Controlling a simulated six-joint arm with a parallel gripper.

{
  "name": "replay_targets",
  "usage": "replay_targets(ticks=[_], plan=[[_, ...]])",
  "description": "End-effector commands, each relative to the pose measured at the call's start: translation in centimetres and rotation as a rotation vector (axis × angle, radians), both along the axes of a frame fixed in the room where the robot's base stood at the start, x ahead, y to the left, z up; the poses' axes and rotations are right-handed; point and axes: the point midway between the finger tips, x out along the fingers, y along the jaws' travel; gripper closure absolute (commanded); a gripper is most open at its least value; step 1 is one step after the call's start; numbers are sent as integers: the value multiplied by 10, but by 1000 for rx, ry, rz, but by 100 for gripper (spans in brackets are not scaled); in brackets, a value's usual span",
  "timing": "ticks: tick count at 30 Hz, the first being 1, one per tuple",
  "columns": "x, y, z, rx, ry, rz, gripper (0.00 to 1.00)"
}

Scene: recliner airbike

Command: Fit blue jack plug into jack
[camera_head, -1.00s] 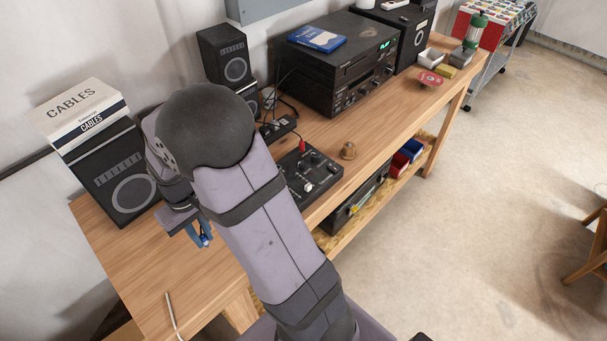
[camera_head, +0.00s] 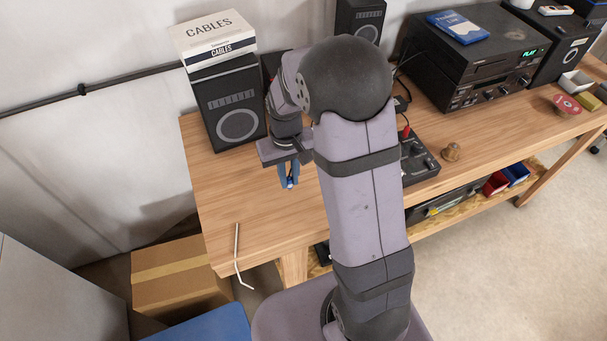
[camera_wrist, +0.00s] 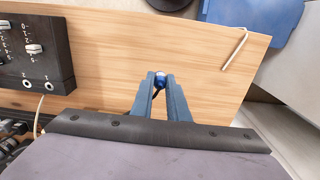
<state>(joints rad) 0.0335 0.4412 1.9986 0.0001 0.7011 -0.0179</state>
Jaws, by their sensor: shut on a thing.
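My gripper (camera_head: 289,181) hangs over the left part of the wooden table, in front of the left speaker. In the wrist view, its two blue fingers (camera_wrist: 161,92) are shut on the blue jack plug (camera_wrist: 160,79), whose rounded blue and pale end shows between the fingertips. The plug also shows as a small blue spot in the head view (camera_head: 291,184). A black control box (camera_wrist: 38,58) lies at the left of the wrist view, apart from the plug. It has two round jack sockets (camera_wrist: 48,86), marked 1 and 2. My arm hides part of this box (camera_head: 420,163) in the head view.
A speaker (camera_head: 231,105) bears a CABLES box (camera_head: 212,38) at the table's back left. A pale bent rod or cable end (camera_head: 237,255) lies at the left front edge. Wood around my gripper is bare.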

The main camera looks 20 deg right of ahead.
Motion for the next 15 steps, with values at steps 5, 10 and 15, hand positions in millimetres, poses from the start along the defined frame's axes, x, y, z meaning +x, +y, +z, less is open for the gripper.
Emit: replay_targets(ticks=[5,10,15], plan=[[31,-35,8,0,-1,-44,100],[64,-88,16,0,-1,-95,100],[86,-150,22,0,0,-149,100]])
